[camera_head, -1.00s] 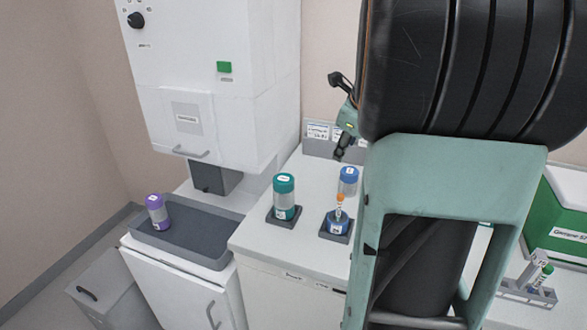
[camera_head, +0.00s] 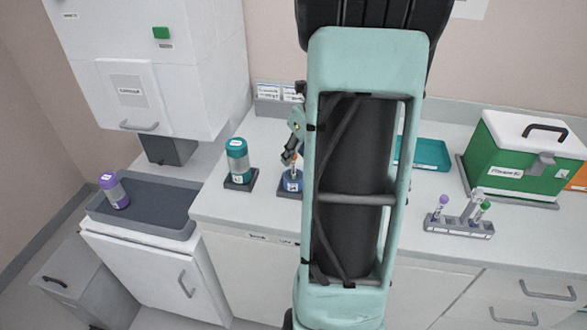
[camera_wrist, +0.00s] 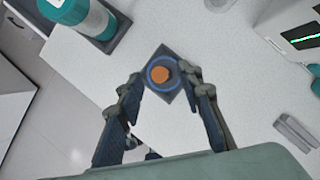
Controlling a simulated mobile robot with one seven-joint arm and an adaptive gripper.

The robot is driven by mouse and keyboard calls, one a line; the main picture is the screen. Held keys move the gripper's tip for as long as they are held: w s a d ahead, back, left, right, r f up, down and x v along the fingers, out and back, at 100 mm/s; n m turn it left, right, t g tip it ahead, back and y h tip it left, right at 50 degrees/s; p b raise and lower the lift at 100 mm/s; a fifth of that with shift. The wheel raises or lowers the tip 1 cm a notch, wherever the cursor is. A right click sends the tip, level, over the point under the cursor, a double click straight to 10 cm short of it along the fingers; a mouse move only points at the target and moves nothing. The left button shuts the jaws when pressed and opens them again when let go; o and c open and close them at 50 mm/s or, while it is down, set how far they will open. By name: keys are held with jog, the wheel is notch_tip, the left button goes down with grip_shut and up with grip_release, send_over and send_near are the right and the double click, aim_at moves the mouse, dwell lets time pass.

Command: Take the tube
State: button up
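A tube with an orange cap (camera_head: 295,158) stands upright in a blue holder (camera_head: 291,183) on the counter. My gripper (camera_head: 290,155) is over this holder, close to the cap. In the wrist view my gripper (camera_wrist: 160,80) is open, with one finger on each side of the orange cap (camera_wrist: 160,74) and gaps between. The blue holder's ring and dark square base surround the cap there. Two more tubes, one purple-capped (camera_head: 442,201) and one green-capped (camera_head: 484,207), stand in a grey rack (camera_head: 458,229) at the right.
A teal-lidded jar (camera_head: 237,160) stands on a dark base just left of the holder. A purple-lidded jar (camera_head: 113,190) stands in a grey tray (camera_head: 165,225). A green box (camera_head: 515,160) and teal tray (camera_head: 428,154) are at the right. My arm hides the middle counter.

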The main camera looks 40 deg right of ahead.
aim_at(294, 158)
jog(key=x, duration=0.3)
jog(key=shift+f, duration=0.1)
grip_shut()
jog(key=shift+d, duration=0.1)
